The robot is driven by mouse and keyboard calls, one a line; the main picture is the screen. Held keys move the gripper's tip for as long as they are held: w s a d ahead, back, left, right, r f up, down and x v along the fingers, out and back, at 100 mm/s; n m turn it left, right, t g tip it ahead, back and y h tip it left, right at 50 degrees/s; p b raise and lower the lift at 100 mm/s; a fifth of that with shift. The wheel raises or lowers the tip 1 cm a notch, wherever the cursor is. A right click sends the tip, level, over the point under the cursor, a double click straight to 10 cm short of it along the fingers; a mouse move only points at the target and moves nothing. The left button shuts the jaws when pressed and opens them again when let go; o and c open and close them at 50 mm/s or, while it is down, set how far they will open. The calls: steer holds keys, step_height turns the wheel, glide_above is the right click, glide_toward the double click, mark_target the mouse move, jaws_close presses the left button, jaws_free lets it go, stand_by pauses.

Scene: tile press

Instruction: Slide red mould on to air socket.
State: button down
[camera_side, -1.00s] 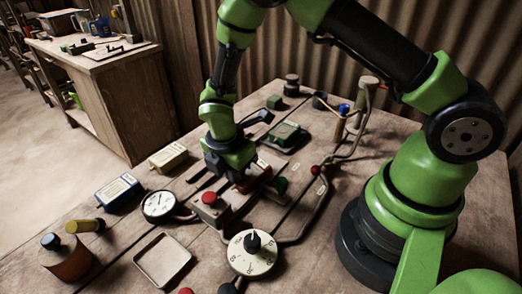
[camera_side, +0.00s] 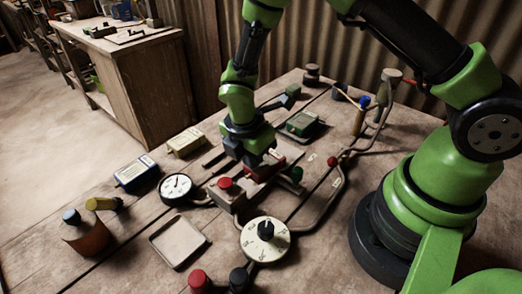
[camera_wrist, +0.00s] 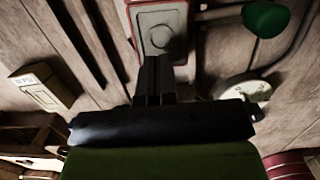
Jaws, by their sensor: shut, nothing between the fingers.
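The red mould (camera_side: 268,167) lies on the table just right of and below my gripper (camera_side: 254,163) in the side view, partly hidden by it. In the wrist view, a pale block with a round recess and a red edge (camera_wrist: 162,28), which looks like the mould, lies just beyond my fingertips. My gripper (camera_wrist: 155,62) is shut and empty, fingers together at the block's near side. I cannot tell whether they touch it. I cannot clearly make out the air socket.
A red-button box (camera_side: 226,196) stands near the mould, with a round dial (camera_side: 265,239) in front. A green knob (camera_side: 296,174) and a bent pipe (camera_side: 326,205) are on the right. A pressure gauge (camera_side: 176,188) and a cream box (camera_side: 186,142) are left.

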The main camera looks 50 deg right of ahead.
mark_target(249, 174)
step_height(249, 174, up, 9)
steer(key=a, duration=0.1)
steer(key=shift+a, duration=0.4)
steer(key=c, duration=1.3)
jaws_free()
steer(key=o, duration=0.7)
steer(key=m, duration=0.2)
steer(key=shift+d+m, duration=0.15)
steer(key=shift+m, duration=0.15)
steer(key=shift+o, duration=0.2)
steer(key=m, duration=0.4)
steer(key=shift+d+f+m, duration=0.15)
steer(key=shift+f+m, duration=0.05)
steer(key=shift+m, duration=0.1)
steer(key=m, duration=1)
steer(key=d+f+m+y, duration=0.1)
steer(key=m, duration=0.9)
steer(key=m+y, duration=0.1)
steer(key=m, duration=0.8)
steer(key=shift+s+d+f+m, duration=0.1)
steer(key=shift+d+f+m, duration=0.1)
steer(key=shift+d+m, duration=0.2)
